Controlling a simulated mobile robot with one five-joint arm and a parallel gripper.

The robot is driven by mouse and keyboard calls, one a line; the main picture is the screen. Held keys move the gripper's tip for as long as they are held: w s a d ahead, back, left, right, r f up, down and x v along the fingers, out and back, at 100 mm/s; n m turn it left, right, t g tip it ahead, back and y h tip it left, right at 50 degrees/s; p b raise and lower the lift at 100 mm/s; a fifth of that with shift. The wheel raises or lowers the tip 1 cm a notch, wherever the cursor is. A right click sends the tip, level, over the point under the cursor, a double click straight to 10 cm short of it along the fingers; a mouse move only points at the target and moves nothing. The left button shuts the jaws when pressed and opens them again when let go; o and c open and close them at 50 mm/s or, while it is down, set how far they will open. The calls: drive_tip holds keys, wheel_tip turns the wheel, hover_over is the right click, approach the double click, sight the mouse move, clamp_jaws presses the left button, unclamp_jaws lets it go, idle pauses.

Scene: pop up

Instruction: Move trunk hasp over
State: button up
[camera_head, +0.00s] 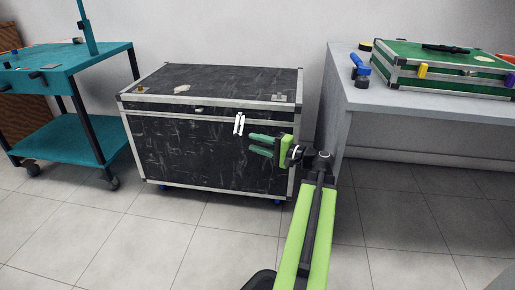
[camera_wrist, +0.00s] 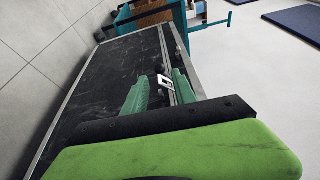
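The black trunk (camera_head: 210,155) with metal edges stands on the floor against the wall, its lid down. The white trunk hasp (camera_head: 239,123) is on the front face near the lid seam, right of the middle, and hangs slightly tilted. My gripper (camera_head: 250,145) is in front of the trunk, just right of and below the hasp, with its green fingers apart and empty. In the wrist view the hasp (camera_wrist: 166,80) shows between and slightly beyond the fingertips (camera_wrist: 160,77). I cannot tell whether a finger touches it.
A teal wheeled cart (camera_head: 65,75) stands left of the trunk. A grey table (camera_head: 430,98) stands to the right, with a green case (camera_head: 450,68) and a blue tool (camera_head: 360,66) on it. The tiled floor before the trunk is clear.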

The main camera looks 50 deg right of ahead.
drive_tip(key=d+x, duration=0.1)
drive_tip(key=x, duration=0.5)
drive_tip(key=shift+w+a, duration=0.25)
drive_tip(key=shift+w, duration=0.25)
drive_tip(key=shift+f, duration=0.1)
clamp_jaws()
drive_tip(key=shift+o, duration=1.5)
unclamp_jaws()
